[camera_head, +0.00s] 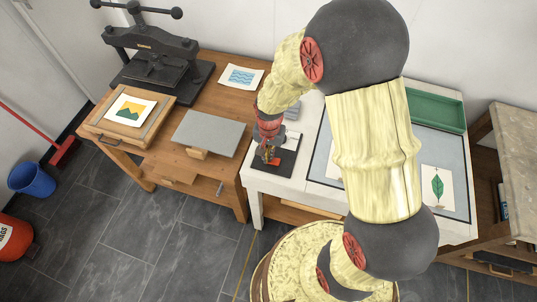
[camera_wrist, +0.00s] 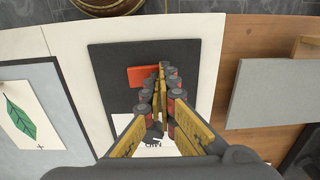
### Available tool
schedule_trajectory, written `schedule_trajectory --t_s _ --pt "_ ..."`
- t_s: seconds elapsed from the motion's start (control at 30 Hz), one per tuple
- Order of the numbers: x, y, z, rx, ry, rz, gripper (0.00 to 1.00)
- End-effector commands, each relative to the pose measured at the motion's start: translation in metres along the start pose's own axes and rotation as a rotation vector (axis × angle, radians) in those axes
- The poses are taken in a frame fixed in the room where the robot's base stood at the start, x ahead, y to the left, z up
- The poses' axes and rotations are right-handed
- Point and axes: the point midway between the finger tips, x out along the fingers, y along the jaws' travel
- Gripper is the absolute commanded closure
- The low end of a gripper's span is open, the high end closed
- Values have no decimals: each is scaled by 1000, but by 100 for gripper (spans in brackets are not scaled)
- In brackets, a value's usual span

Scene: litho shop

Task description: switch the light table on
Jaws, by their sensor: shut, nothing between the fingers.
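The light table (camera_head: 256,182) is the white table at the right, with a dull grey-blue panel (camera_head: 460,204) that does not look lit. It also shows in the wrist view (camera_wrist: 75,45). A dark plate (camera_head: 286,162) lies at its left end; in the wrist view the plate (camera_wrist: 105,62) carries an orange-red switch (camera_wrist: 141,77). My gripper (camera_head: 270,158) is low over the plate, shut and empty. In the wrist view its fingertips (camera_wrist: 160,72) overlap the switch's right end; I cannot tell whether they touch it. A white label (camera_wrist: 155,145) is partly hidden behind the fingers.
A leaf print (camera_head: 437,188) lies on the panel, and a green tray (camera_head: 436,109) stands at the back. A wooden table (camera_head: 200,84) on the left holds a black press (camera_head: 150,55), prints and a grey slab (camera_head: 208,132). A stone-topped bench (camera_head: 515,150) stands right.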

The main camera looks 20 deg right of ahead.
Motion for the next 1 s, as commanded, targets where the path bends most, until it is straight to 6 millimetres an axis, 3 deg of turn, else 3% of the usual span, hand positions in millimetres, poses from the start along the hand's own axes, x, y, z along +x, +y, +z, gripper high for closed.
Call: schedule_trajectory --t_s 0.33,0.73,1.0 --pt "-6 14 1 1 -2 2 100" --pt "-8 14 0 0 -1 1 100" --pt "-42 11 -11 0 0 0 100"
